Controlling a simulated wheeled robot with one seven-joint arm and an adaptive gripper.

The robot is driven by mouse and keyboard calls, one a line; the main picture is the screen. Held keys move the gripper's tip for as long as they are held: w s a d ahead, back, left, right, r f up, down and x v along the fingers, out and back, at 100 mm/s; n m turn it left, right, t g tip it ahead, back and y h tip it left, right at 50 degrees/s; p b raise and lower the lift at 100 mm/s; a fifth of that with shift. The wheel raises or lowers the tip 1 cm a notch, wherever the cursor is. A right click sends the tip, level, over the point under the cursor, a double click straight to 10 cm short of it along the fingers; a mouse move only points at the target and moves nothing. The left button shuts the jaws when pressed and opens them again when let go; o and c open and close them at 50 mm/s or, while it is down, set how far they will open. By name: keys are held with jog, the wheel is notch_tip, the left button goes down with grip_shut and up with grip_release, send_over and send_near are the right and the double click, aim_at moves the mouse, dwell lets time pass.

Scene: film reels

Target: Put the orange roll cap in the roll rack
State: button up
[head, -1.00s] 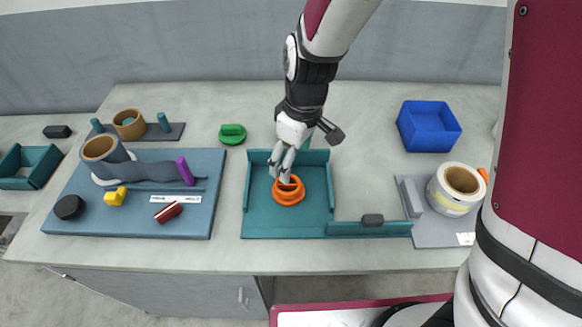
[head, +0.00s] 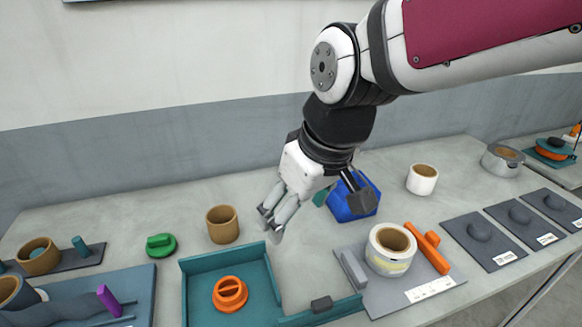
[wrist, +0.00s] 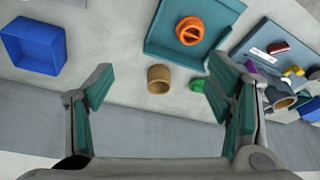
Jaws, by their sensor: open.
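The orange roll cap (head: 230,294), a round disc with a raised grip bar, lies in the teal tray (head: 200,276). It also shows in the wrist view (wrist: 190,31) at the top, beyond my fingertips. My gripper (head: 270,222) is open and empty, raised near the tray's back right corner and apart from the cap. Its two teal-padded fingers are spread wide in the wrist view (wrist: 160,90). A grey stand (head: 350,268) at the right holds a cream roll (head: 390,250) with an orange bar (head: 427,248) beside it. I cannot tell which fixture is the roll rack.
A brown roll (head: 222,224) and a green cap (head: 161,245) stand behind the tray. A blue bin (head: 352,198) is partly behind my gripper. A white roll (head: 422,179) and several dark plates (head: 484,241) are at the right. A blue-grey board (head: 138,290) is at the left.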

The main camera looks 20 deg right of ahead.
jog(key=s+d+r+m, duration=0.1)
jog(key=s+d+m, duration=0.1)
jog(key=s, duration=0.2)
jog(key=s+d+r+m+t+h, duration=0.1)
jog(key=s+d+r+m, duration=0.1)
jog(key=s+d, duration=0.1)
jog(key=shift+s+d+r+t, duration=0.15)
jog(key=shift+s+r+t, duration=0.15)
jog(key=shift+s, duration=0.15)
dwell(0.4)
